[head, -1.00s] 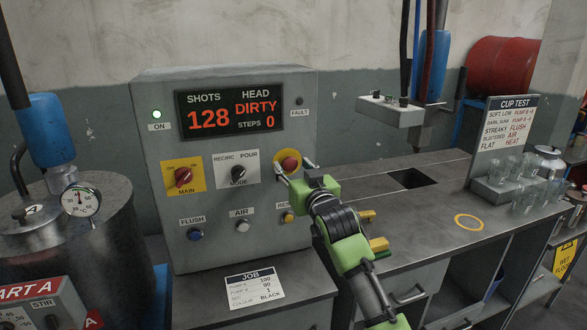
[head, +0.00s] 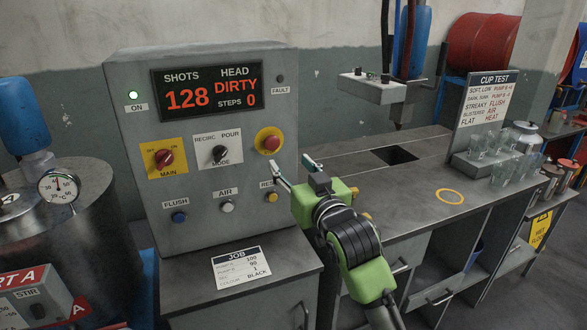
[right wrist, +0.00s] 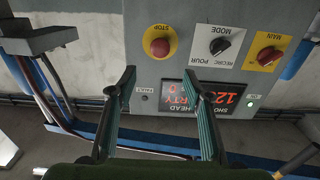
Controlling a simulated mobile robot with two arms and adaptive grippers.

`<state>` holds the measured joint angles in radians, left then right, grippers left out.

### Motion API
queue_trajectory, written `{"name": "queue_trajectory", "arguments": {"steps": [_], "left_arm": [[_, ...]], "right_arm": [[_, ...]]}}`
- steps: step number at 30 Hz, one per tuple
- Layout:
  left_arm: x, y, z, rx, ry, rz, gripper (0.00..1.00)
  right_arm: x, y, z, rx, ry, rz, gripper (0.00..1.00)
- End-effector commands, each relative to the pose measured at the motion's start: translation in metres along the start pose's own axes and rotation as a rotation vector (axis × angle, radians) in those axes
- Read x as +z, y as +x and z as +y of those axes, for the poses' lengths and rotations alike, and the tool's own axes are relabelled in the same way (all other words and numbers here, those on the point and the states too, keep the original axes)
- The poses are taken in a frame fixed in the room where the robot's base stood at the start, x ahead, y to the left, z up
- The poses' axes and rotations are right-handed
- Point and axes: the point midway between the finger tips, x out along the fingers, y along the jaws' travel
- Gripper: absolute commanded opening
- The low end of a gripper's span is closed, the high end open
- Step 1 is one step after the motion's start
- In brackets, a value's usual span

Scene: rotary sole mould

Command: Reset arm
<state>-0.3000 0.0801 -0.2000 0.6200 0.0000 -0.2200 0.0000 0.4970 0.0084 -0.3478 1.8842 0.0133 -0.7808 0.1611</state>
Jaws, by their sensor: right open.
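My right gripper (head: 294,167) is open and empty at the right edge of the grey control panel (head: 135,215). Its two fingers stick up just right of the red stop button (head: 268,141) and the yellow reset button (head: 271,198). In the right wrist view the open fingers (right wrist: 158,85) hold nothing, with the panel turned upside down beyond them. The red stop button shows there too (right wrist: 159,41). I cannot tell how far the fingertips are from the panel. My left gripper is not in view.
The panel display (head: 206,88) reads 128 shots, head DIRTY, steps 0. A steel workbench (head: 400,207) with a square opening is on the right. A cup test rack (head: 490,165) with cups stands on it. A dark tank (head: 75,225) stands at the left.

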Motion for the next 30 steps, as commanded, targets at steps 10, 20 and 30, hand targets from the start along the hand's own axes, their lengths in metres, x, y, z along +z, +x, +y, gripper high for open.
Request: {"name": "queue_trajectory", "arguments": {"steps": [10,20,30], "left_arm": [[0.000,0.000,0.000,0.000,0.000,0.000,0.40],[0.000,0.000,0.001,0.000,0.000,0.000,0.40],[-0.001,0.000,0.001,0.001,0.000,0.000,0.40]], "right_arm": [[0.000,-0.006,0.000,0.000,0.000,-0.001,0.46],[0.076,-0.038,0.014,0.036,0.020,-0.162,0.46],[0.271,-0.206,0.036,0.120,0.059,-0.691,0.46]]}}
